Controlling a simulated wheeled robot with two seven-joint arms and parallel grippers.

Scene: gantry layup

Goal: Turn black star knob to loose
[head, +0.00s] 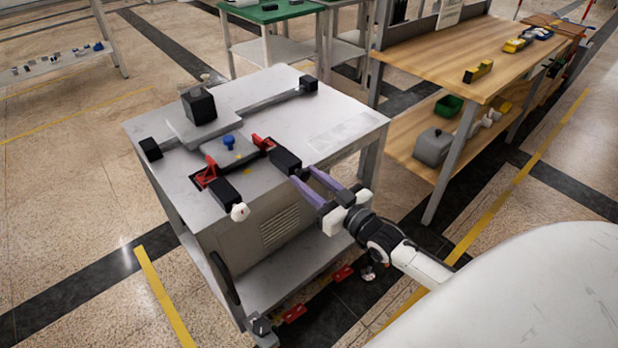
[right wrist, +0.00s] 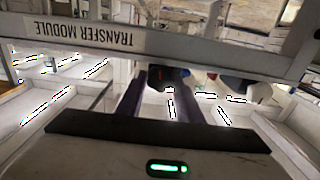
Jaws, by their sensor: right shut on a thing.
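My right gripper (head: 303,174) has two purple fingers and reaches in from the right to the front edge of the grey machine. Its tips are at the front end of a black block (head: 285,159). In the right wrist view a dark knob-like thing (right wrist: 162,78) sits between the fingertips of my right gripper (right wrist: 160,84). I take it for the black star knob; the fingers are shut on it. Its star shape and turn position are too hidden to tell. A white knob (head: 240,212) sits on the front of the other black block (head: 227,191). My left gripper is out of view.
The machine top (head: 275,85) carries a blue knob (head: 229,142), red clamps (head: 207,172) and a black cube (head: 198,105). A "TRANSFER MODULE" label (right wrist: 77,37) shows on the machine's edge. A wooden bench (head: 440,65) stands to the right, with open floor between.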

